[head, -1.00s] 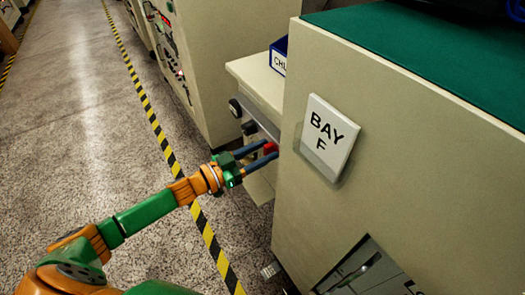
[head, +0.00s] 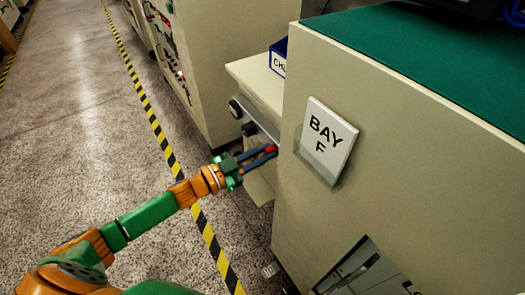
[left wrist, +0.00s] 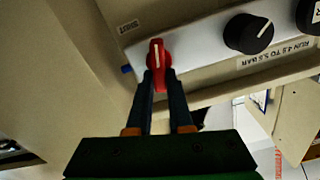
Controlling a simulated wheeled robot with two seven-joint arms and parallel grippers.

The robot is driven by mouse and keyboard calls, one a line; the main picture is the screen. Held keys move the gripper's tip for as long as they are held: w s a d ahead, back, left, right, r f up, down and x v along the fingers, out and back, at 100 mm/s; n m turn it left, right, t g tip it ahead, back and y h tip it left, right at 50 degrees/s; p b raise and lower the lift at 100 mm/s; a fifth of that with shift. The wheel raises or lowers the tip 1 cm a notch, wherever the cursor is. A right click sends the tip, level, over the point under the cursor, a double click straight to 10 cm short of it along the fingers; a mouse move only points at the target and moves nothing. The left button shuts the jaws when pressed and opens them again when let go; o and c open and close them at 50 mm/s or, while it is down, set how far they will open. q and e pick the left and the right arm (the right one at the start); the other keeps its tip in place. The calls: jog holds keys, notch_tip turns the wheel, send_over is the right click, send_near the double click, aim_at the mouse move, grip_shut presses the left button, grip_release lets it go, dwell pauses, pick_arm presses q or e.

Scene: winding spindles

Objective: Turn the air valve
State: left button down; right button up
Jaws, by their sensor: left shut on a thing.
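The air valve is a red knob (left wrist: 158,56) with a white pointer line, on a pale panel in the left wrist view. In the head view a bit of the red knob (head: 270,149) shows at my left fingertips. My left gripper (left wrist: 162,85) has its two dark fingers around the lower part of the knob and is shut on it. In the head view the left gripper (head: 262,157) reaches the panel beside the beige cabinet. The fingers hide part of the knob. My right gripper is not in view.
A black knob (left wrist: 248,33) sits beside the red one, above a label reading "RUN 4.8 TO 5.2 BAR". A beige cabinet (head: 400,150) with a "BAY F" sign (head: 326,141) stands close on the right. A blue bin (head: 279,57) is on the ledge above. The floor at left is clear.

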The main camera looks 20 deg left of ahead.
pick_arm(q)
jog(key=shift+s+d+f+m+b, duration=0.15)
jog(key=shift+f+m+b, duration=0.1)
jog(key=shift+m, duration=2.25)
jog(key=shift+s+d+f+m+b, duration=0.15)
jog(key=shift+f+m+b, duration=0.1)
jog(key=shift+m, duration=2.25)
jog(key=shift+s+d+f+m+b, duration=0.15)
jog(key=shift+f+m+b, duration=0.1)
jog(key=shift+m, duration=2.25)
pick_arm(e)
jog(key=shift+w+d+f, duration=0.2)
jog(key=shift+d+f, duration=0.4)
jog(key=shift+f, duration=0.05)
pick_arm(q)
jog(key=shift+w, duration=0.1)
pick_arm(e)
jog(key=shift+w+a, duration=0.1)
pick_arm(q)
jog(key=c, duration=0.8)
grip_release()
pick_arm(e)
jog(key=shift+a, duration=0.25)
